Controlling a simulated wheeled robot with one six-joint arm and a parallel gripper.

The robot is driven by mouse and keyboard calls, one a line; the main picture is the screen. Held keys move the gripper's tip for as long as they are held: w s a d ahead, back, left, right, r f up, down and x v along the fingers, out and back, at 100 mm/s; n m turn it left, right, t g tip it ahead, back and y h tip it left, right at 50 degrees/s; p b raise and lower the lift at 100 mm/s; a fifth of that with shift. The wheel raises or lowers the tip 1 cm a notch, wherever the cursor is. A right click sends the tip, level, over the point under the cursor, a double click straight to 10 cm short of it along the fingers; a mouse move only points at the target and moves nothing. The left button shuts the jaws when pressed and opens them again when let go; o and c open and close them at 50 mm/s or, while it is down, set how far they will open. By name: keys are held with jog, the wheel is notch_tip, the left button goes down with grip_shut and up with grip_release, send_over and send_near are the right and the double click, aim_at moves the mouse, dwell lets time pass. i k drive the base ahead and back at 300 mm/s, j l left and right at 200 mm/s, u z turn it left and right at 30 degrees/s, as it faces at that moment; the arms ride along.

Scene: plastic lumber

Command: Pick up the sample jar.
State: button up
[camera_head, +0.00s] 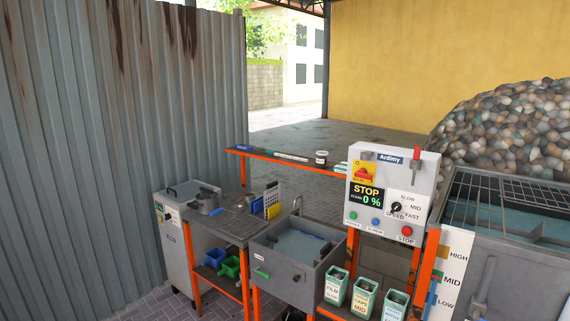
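A small jar (321,158), with a dark lid and a pale label, stands upright on the narrow orange-edged shelf behind the work benches. It looks like the sample jar, but its label is too small to read. Nothing touches it that I can see. My gripper is not in view.
The shelf (262,154) also bears flat items. A grated tank (520,245) stands right.

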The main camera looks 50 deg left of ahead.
aim_at(322, 156)
jog(key=u, duration=1.5)
jog(key=z, duration=1.65)
jog(key=u, duration=1.65)
